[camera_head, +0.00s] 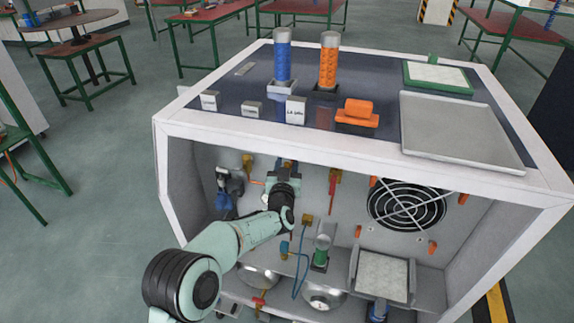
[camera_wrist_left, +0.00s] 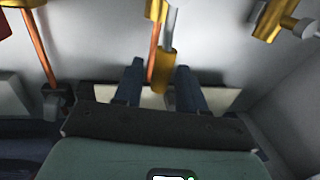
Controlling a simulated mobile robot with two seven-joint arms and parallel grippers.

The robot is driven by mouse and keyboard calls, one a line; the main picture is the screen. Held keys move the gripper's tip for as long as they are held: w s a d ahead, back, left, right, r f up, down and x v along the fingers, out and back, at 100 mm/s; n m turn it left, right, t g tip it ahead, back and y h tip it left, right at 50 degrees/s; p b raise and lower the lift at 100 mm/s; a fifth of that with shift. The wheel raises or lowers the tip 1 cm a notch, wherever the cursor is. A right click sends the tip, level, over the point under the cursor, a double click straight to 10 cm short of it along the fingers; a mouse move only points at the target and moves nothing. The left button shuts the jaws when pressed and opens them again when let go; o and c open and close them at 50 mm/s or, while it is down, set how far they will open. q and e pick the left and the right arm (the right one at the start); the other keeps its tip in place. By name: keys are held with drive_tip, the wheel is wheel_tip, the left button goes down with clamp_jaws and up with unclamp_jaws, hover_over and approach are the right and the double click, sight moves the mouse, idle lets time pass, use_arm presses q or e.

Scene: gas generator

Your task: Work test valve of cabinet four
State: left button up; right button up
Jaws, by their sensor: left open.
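The cabinet (camera_head: 310,145) is an open-fronted white box with pipes, valves and a fan inside. My left arm reaches in from the lower left, and its gripper (camera_head: 287,166) is inside the upper compartment near the back wall. In the left wrist view the gripper (camera_wrist_left: 160,82) is open, its two blue fingers apart. A copper tube with a gold fitting (camera_wrist_left: 167,65) shows between and beyond the fingers; I cannot tell whether they touch it. A valve with a red handle (camera_head: 334,178) is right of the gripper. Which valve is the test valve cannot be told. My right gripper is not in view.
A fan (camera_head: 407,204) is on the back wall at the right. A green-filled tube (camera_head: 321,250) and a framed white filter (camera_head: 383,277) stand below. Blue (camera_head: 282,60) and orange (camera_head: 328,66) cylinders stand on top. Another gold fitting (camera_wrist_left: 277,20) is at the wrist view's upper right.

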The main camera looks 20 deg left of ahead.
use_arm(q)
clamp_jaws()
